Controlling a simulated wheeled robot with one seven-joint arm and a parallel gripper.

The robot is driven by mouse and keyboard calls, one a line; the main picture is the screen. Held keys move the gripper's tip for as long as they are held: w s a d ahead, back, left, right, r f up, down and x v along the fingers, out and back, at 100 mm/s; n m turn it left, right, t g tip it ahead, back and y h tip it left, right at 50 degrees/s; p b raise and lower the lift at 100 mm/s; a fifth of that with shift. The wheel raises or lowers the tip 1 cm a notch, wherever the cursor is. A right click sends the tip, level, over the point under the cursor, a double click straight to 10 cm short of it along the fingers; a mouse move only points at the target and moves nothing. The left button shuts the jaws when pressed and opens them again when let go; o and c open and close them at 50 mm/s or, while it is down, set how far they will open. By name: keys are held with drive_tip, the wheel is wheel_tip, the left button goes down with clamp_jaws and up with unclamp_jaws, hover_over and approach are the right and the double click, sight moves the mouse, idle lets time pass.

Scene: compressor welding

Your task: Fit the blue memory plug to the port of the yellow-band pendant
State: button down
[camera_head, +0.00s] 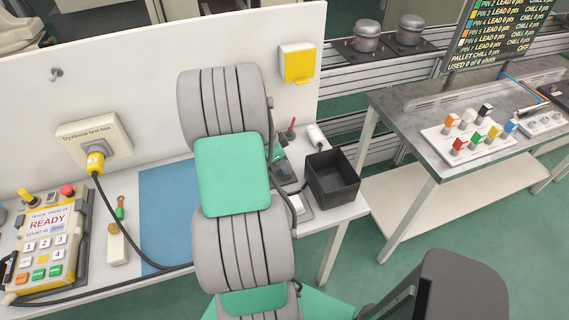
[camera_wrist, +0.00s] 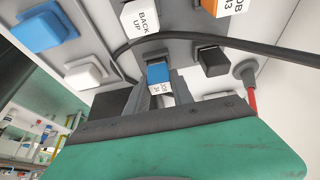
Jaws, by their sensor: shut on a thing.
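My gripper (camera_wrist: 159,88) shows in the wrist view, its dark fingers shut on a small blue plug (camera_wrist: 158,73) with a white label. The plug is close against or just in front of a grey panel; I cannot tell if it is seated there. In the head view my arm hides the gripper and this plug. A pendant with yellow edges (camera_head: 35,277) lies at the left of the bench, its screen reading READY. I cannot make out its port.
Around the held plug are a white BACK UP block (camera_wrist: 140,18), an orange block (camera_wrist: 222,7), a black block (camera_wrist: 212,60) and a blue block (camera_wrist: 48,32). A black cable (camera_wrist: 200,38) crosses close by. A black bin (camera_head: 332,178) stands at the bench's right end.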

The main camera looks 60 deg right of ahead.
drive_tip(key=shift+r+p, duration=0.9)
drive_tip(key=shift+r, duration=1.05)
drive_tip(key=c, duration=1.7)
unclamp_jaws()
clamp_jaws()
